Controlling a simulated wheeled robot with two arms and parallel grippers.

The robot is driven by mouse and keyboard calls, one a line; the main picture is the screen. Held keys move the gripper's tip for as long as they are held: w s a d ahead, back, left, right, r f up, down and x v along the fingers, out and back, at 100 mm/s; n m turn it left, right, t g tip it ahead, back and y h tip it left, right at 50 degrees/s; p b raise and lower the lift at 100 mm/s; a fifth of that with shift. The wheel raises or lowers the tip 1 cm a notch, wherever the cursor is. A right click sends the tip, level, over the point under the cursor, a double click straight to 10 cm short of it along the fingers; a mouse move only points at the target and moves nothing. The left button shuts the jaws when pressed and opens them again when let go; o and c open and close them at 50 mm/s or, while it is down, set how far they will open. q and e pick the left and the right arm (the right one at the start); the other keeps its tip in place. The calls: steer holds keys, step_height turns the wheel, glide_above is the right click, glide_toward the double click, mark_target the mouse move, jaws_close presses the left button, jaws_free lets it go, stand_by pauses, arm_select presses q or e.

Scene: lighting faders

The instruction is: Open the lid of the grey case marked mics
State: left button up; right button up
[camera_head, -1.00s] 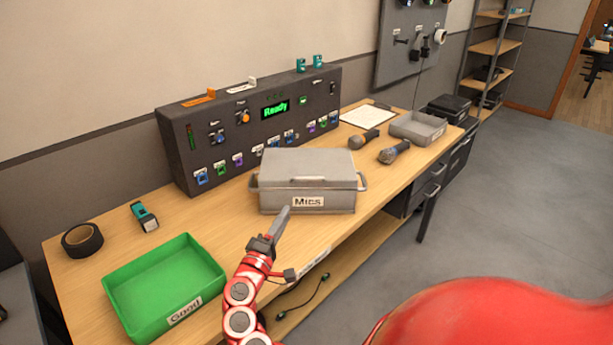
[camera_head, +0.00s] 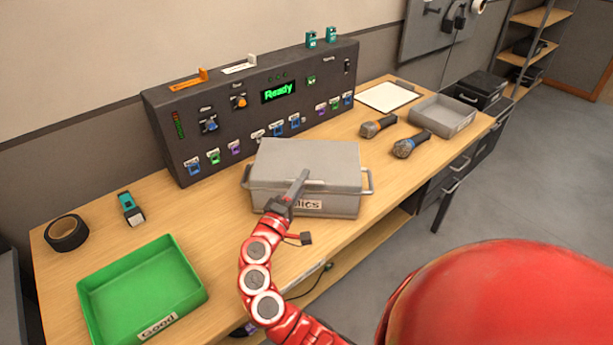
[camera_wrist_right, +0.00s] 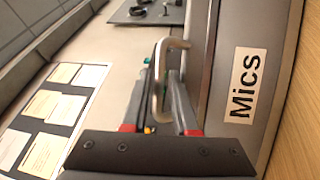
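The grey case (camera_head: 345,203) stands on the wooden table with its lid (camera_head: 315,156) shut. Its Mics label (camera_head: 309,205) is partly hidden by my right gripper in the head view, and shows whole in the wrist view (camera_wrist_right: 246,85). My right gripper (camera_head: 302,176) is at the front edge of the lid. In the wrist view its two fingers (camera_wrist_right: 163,85) are apart, with a grey bar handle (camera_wrist_right: 161,70) between them. I cannot tell whether either finger touches the handle. My left gripper is out of view.
A dark control panel (camera_head: 230,123) with a green Ready display stands behind the case. A green tray (camera_head: 190,290) lies front left. Two microphones (camera_head: 412,145) and a small grey tray (camera_head: 447,122) lie to the right. Black tape (camera_head: 67,233) lies far left.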

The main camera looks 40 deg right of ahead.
steer(key=shift+a, duration=0.1)
jaws_close()
stand_by(1.3)
